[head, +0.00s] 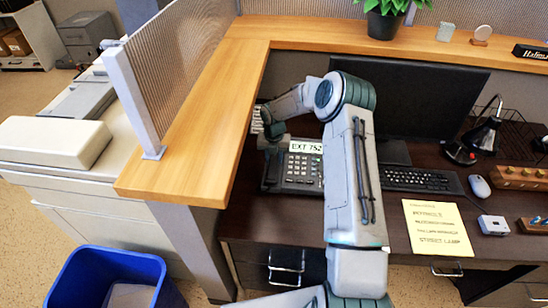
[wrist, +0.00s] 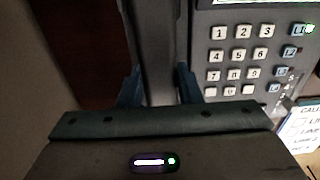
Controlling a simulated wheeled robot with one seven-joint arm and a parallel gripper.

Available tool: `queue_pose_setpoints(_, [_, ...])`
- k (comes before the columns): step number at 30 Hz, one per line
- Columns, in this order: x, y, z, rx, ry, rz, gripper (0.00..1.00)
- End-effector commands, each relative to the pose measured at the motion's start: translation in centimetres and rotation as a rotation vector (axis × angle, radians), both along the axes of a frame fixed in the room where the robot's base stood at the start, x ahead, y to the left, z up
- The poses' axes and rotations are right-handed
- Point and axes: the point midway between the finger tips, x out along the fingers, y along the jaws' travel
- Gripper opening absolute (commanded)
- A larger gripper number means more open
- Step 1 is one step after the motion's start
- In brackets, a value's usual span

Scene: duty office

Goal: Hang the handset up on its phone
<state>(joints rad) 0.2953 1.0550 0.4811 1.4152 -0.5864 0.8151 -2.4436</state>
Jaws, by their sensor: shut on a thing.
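The desk phone (head: 302,172) is dark grey, with a keypad and a label reading EXT 752, on the dark desk left of the monitor. Its keypad side (wrist: 245,60) fills the right of the wrist view. My gripper (wrist: 158,82) has its two blue fingertips on either side of the dark grey handset (wrist: 158,40), shut on it. The handset runs up the picture, along the left of the keypad. I cannot tell whether it touches the cradle. In the head view my arm's end (head: 268,122) is over the phone's back left and hides the grip.
A wooden-topped partition (head: 195,130) rises close on the left of the phone. The monitor (head: 420,95), keyboard (head: 418,180) and yellow notice (head: 437,228) lie to the right. A white-edged card (wrist: 300,130) shows beside the phone in the wrist view.

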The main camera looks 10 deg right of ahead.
Motion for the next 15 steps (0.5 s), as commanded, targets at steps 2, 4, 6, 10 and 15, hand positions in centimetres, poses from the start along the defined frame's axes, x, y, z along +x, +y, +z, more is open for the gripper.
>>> queue_pose_setpoints(2, [0.03, -0.01, -0.13, 0.000, -0.001, 0.000, 0.00])
queue_pose_setpoints(4, [0.03, 0.00, -0.12, 0.000, -0.001, 0.000, 0.00])
queue_pose_setpoints(6, [0.03, 0.00, -0.10, 0.000, -0.001, 0.000, 0.00])
queue_pose_setpoints(10, [0.03, 0.00, -0.09, 0.000, -0.001, 0.000, 0.00])
queue_pose_setpoints(15, [0.02, 0.00, -0.09, 0.000, -0.001, 0.000, 0.57])
